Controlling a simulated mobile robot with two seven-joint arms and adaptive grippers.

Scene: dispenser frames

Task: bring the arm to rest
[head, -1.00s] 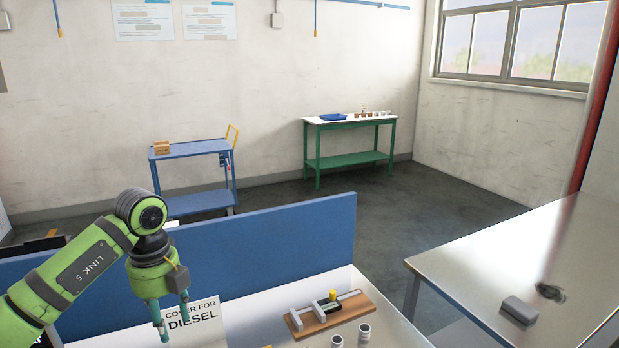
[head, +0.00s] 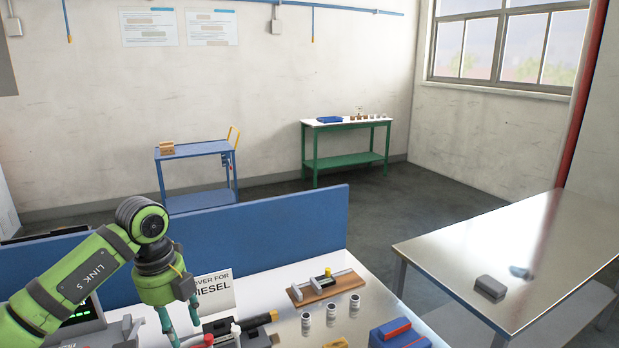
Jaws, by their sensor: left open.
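My left arm comes in from the left, with its green links bent downward. My left gripper (head: 181,325) is open and hangs over the left part of the white bench (head: 262,284). I see nothing between its fingers, though the fingertips are near the bottom of the picture. It partly covers a white sign (head: 217,291) whose visible text ends in "OVER FOR" and "IESEL". My right gripper is not in view.
A wooden fixture (head: 325,287), several small canisters (head: 331,312) and a blue and red box (head: 398,335) are on the bench. A blue partition (head: 270,235) runs behind. A metal table (head: 500,262) stands right, with a grey block (head: 490,287).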

